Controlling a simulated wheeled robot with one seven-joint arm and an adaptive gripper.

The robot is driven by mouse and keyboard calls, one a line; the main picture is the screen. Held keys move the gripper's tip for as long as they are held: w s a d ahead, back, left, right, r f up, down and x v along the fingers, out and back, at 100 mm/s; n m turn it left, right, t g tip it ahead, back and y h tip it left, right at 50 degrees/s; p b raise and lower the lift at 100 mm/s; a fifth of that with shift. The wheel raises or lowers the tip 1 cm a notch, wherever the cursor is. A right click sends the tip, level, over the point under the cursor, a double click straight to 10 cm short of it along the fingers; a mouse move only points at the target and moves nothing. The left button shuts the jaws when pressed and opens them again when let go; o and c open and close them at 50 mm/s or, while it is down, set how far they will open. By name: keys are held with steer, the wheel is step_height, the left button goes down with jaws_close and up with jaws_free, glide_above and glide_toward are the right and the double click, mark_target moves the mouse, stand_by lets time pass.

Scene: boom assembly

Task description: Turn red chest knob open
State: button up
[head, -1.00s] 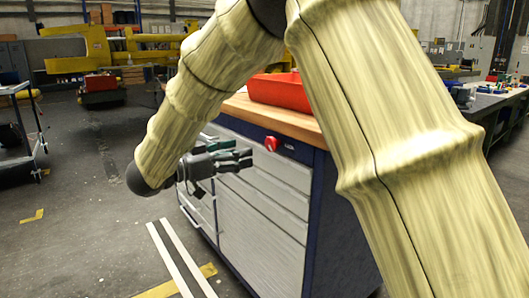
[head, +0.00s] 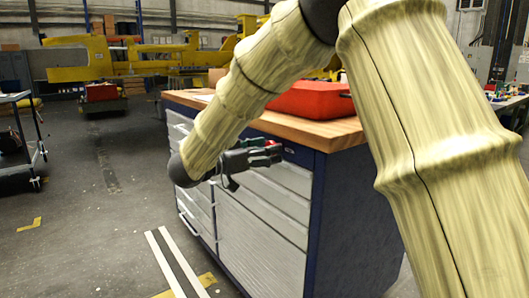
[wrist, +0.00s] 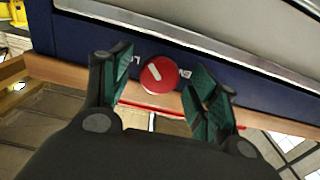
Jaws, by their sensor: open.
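The red knob (wrist: 158,75) sits on the dark blue top rail of the chest. In the wrist view it lies between and just beyond my open fingertips, with a white pointer mark running diagonally on its face. White lettering shows on both sides of it. My gripper (wrist: 160,88) is open, with one green-padded finger on each side of the knob; I cannot tell whether either finger touches it. In the head view my gripper (head: 272,152) is at the chest's upper front, and the knob is mostly hidden behind the fingers. The chest (head: 262,237) has grey drawers and a wooden top.
A red case (head: 310,100) rests on the wooden top (head: 330,133). A cart (head: 18,125) stands at the far left. Yellow machinery (head: 80,62) is in the background. The floor to the left of the chest is clear, with white and yellow tape.

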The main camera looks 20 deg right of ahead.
steer(key=c, duration=1)
steer(key=shift+r+n+p, duration=0.2)
steer(key=shift+n+p, duration=0.1)
steer(key=shift+p, duration=0.75)
steer(key=shift+r+n+p, duration=0.1)
steer(key=shift+n+p, duration=0.2)
steer(key=shift+p, duration=0.75)
steer(key=n+p, duration=0.8)
steer(key=p, duration=0.8)
steer(key=n+p, duration=0.8)
steer(key=p, duration=0.9)
steer(key=shift+s+f+n, duration=0.15)
steer(key=shift+f+n, duration=0.05)
steer(key=shift+n, duration=0.2)
